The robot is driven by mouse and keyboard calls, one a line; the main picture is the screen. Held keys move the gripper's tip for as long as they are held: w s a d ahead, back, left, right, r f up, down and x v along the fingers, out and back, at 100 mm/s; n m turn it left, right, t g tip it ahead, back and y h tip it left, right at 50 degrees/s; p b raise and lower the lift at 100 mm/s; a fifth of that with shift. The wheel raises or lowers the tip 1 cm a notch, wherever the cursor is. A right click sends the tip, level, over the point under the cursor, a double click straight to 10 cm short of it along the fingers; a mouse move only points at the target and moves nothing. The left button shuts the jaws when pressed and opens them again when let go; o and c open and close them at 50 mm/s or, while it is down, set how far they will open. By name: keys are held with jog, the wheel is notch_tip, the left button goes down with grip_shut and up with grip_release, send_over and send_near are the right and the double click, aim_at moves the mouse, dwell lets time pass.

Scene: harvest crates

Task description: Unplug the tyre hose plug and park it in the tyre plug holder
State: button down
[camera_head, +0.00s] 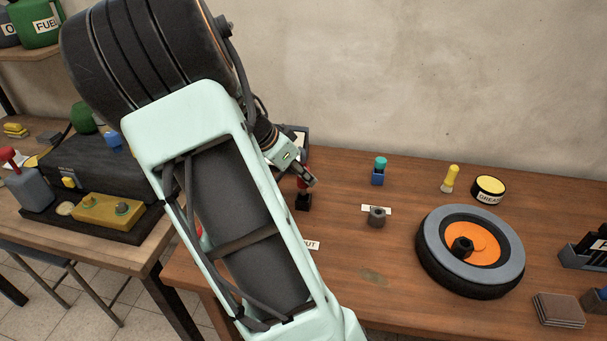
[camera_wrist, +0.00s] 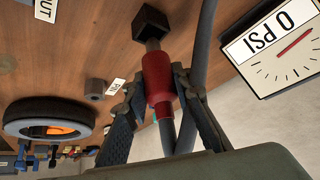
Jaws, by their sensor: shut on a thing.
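My gripper (camera_wrist: 163,92) is shut on the red tyre hose plug (camera_wrist: 158,75), with a finger on each side. The plug's grey tip points at a black block (camera_wrist: 150,22) on the bench; I cannot tell whether the tip is inside it. In the head view the plug (camera_head: 302,187) stands roughly upright just above the black block (camera_head: 303,203), partly hidden by my gripper (camera_head: 308,178). A grey hose (camera_wrist: 200,45) runs behind the plug. A dark grey round socket (camera_head: 377,217) with a small white label sits to the right; I cannot tell if it is the tyre plug holder.
A gauge reading 0 PSI (camera_wrist: 275,47) stands close to my gripper. A blue holder with a teal top (camera_head: 378,175), a yellow-handled tool (camera_head: 450,180), a grease tin (camera_head: 488,189) and a tyre (camera_head: 436,242) stand to the right. My arm hides the bench's left part.

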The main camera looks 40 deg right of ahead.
aim_at(302, 185)
jog(key=shift+f+b, duration=1.7)
jog(key=shift+f, duration=0.4)
jog(key=c, duration=1.6)
grip_release()
jog(key=shift+r, duration=0.1)
jog(key=shift+w+a+r, duration=0.15)
jog(key=shift+a+r, duration=0.05)
jog(key=shift+r, duration=0.1)
jog(key=v, duration=1.1)
jog(key=shift+r, duration=0.15)
jog(key=shift+s, duration=0.25)
